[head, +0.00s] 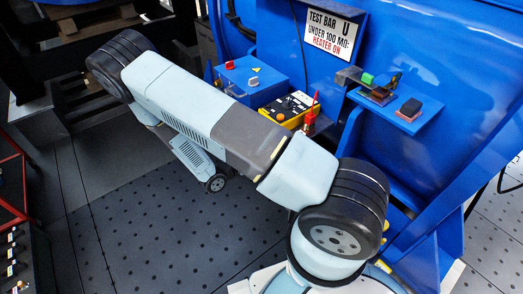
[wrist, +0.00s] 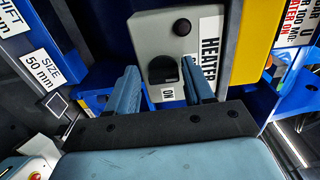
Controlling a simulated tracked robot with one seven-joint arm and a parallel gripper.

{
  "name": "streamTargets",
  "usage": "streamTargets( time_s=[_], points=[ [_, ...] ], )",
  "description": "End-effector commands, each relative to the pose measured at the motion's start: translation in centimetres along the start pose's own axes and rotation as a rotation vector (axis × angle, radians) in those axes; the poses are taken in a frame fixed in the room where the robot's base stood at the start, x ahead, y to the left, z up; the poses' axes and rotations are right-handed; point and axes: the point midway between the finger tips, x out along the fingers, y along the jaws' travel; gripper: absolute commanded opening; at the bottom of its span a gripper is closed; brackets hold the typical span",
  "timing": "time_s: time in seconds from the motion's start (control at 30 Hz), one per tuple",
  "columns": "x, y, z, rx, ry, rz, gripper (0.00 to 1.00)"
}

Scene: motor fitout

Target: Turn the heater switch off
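The knob's exact setting is hard to read. My gripper (wrist: 159,66) is open, its two blue fingers pointing at the box on either side of the knob. The knob shows between them, with nothing held; I cannot tell whether a finger touches it. In the head view my arm hides the gripper, and I cannot make out the switch.
A black button (wrist: 181,27) is above the knob. In the head view a sign (head: 332,34) reads HEATER ON on the blue machine. A blue box (head: 250,79), a yellow-black panel (head: 288,106) and a blue shelf (head: 425,118) are near my arm. Dark floor (head: 140,215) is clear.

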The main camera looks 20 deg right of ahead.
Motion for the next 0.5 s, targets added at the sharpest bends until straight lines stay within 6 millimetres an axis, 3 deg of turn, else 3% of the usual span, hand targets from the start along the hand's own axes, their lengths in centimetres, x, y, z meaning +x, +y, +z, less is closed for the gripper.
streamTargets(
  time_s=[0.1, 0.33, 0.5],
  points=[
    [0.1, -0.1, -0.1, 0.000, 0.002, -0.002, 0.62],
    [0.1, -0.2, -0.1, 0.000, 0.004, -0.005, 0.62],
    [-1.1, -0.1, 0.0, 0.001, 0.002, -0.004, 0.62]
  ],
)
